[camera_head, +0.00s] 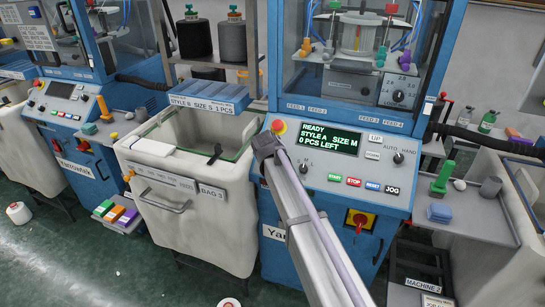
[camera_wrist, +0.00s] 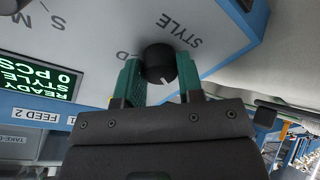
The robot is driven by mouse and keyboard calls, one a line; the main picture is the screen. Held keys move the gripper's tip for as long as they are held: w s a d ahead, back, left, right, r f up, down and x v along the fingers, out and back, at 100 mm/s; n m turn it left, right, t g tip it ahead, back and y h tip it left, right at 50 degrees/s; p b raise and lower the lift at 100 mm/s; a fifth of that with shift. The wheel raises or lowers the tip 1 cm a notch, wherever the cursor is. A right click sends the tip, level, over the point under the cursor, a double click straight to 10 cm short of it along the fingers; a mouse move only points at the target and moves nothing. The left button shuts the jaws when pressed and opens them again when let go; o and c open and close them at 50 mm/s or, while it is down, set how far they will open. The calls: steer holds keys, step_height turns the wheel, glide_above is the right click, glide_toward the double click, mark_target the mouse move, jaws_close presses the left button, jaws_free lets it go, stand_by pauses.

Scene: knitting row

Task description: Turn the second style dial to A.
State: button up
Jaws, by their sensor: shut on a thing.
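The style dial (camera_wrist: 158,60) is a round black knob on the pale machine panel, with STYLE lettering beside it and a letter D to its left in the wrist view. A short white mark shows on its lower edge in that view. My gripper (camera_wrist: 160,80) is shut on the dial, one green finger on each side. In the head view, my dark gripper body is at the panel's left part and hides the dial. The machine's display (camera_head: 328,139) reads READY, STYLE A, SIZE M, 0 PCS LEFT.
A row of push buttons (camera_head: 354,181) and an AUTO/HAND knob (camera_head: 398,158) are on the same panel, right of my arm. A red emergency button (camera_head: 279,127) is close above my gripper. A pale bin (camera_head: 190,215) stands to the left.

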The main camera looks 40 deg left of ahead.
stand_by(0.3)
steer(key=o, duration=0.9)
steer(key=p+v, duration=0.8)
steer(key=v, duration=0.2)
steer(key=shift+s+d+r, duration=0.15)
steer(key=shift+s+r, duration=0.05)
steer(key=shift+r, duration=0.15)
